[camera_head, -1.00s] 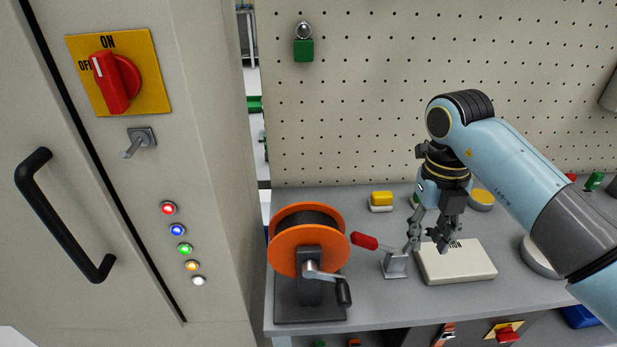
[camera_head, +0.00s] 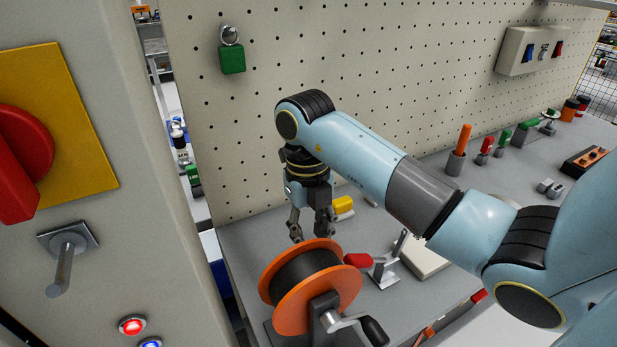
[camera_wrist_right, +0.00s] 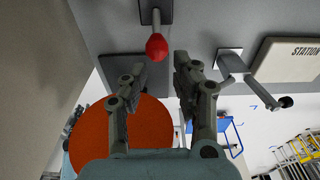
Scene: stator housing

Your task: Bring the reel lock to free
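The orange reel (camera_head: 283,310) stands near the bench's left end, its crank (camera_head: 374,330) toward me. My right gripper (camera_head: 308,235) points down just behind it. In the wrist view, a red-tipped lever (camera_wrist_right: 157,45) on a dark plate lies just beyond and between my open fingertips (camera_wrist_right: 158,70), with the reel (camera_wrist_right: 150,130) below. The fingers appear not to touch the lever. I cannot tell whether it is the red handle (camera_head: 358,260) on the metal bracket (camera_head: 383,276) right of the reel. Which part is the reel lock is unclear. My left gripper is out of view.
The cabinet with its yellow switch plate (camera_head: 85,130) and grey lever (camera_head: 62,265) is close on the left. The pegboard (camera_head: 390,70) stands behind. A pale station block (camera_head: 428,262) lies right of the bracket. A yellow block (camera_head: 343,204) sits behind the gripper.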

